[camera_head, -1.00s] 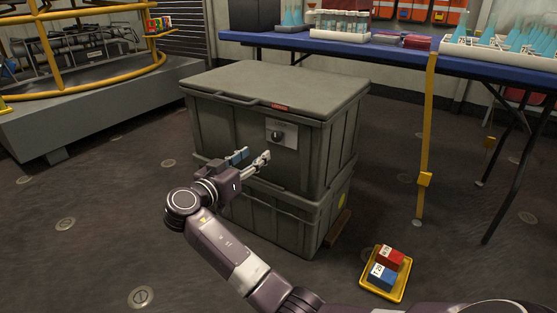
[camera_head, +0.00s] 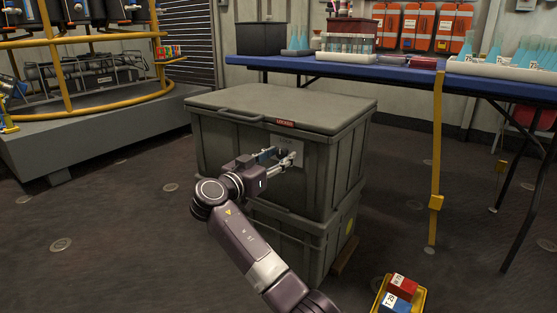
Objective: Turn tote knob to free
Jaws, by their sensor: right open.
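A grey lidded tote (camera_head: 230,158) stands stacked on another grey tote (camera_head: 290,235). A red label (camera_head: 285,123) reading "LOCKED" is on its front under the lid rim. A pale plate (camera_head: 284,142) below the label bore a dark round knob a moment ago; the knob is now hidden behind my right gripper. My right gripper (camera_head: 282,156) is open, its fingertips in front of the plate. I cannot tell whether they touch the knob. My left gripper is out of view.
A yellow tray (camera_head: 417,303) with a red and a blue block lies on the floor at lower right. A blue table (camera_head: 360,71) with racks and bottles stands behind. A yellow strap (camera_head: 437,150) hangs from it. A yellow-railed grey platform (camera_head: 100,125) is at left.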

